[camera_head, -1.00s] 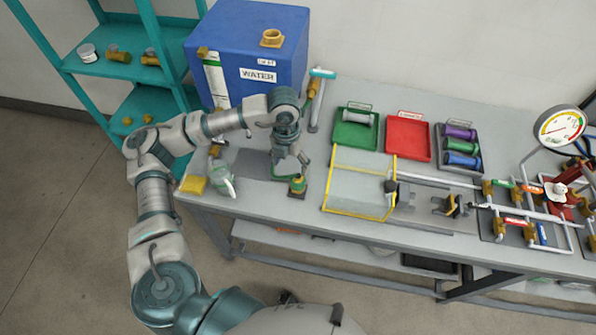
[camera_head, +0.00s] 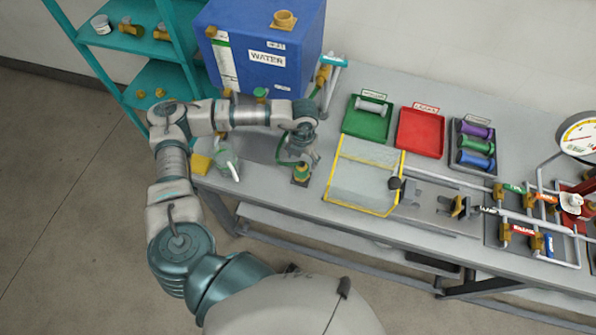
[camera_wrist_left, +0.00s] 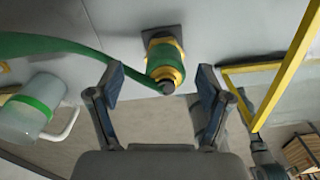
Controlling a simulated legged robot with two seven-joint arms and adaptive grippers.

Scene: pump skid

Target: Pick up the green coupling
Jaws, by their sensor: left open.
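The green coupling (camera_head: 301,174), a short green cylinder with brass-coloured rings, stands on a small dark plate near the bench's front edge. In the left wrist view the coupling (camera_wrist_left: 165,60) lies just beyond and between my fingertips, with its dark tip towards me. My left gripper (camera_wrist_left: 161,80) is open and empty, its two fingers on either side of the line to the coupling. In the head view my left gripper (camera_head: 303,156) is right behind the coupling and partly hidden by my wrist. A green hose (camera_wrist_left: 60,46) reaches the coupling's near end; whether it is attached is unclear.
A clear box with yellow edges (camera_head: 363,211) stands close right of the coupling. The blue water tank (camera_head: 262,75) is behind. Trays and piping occupy the right.

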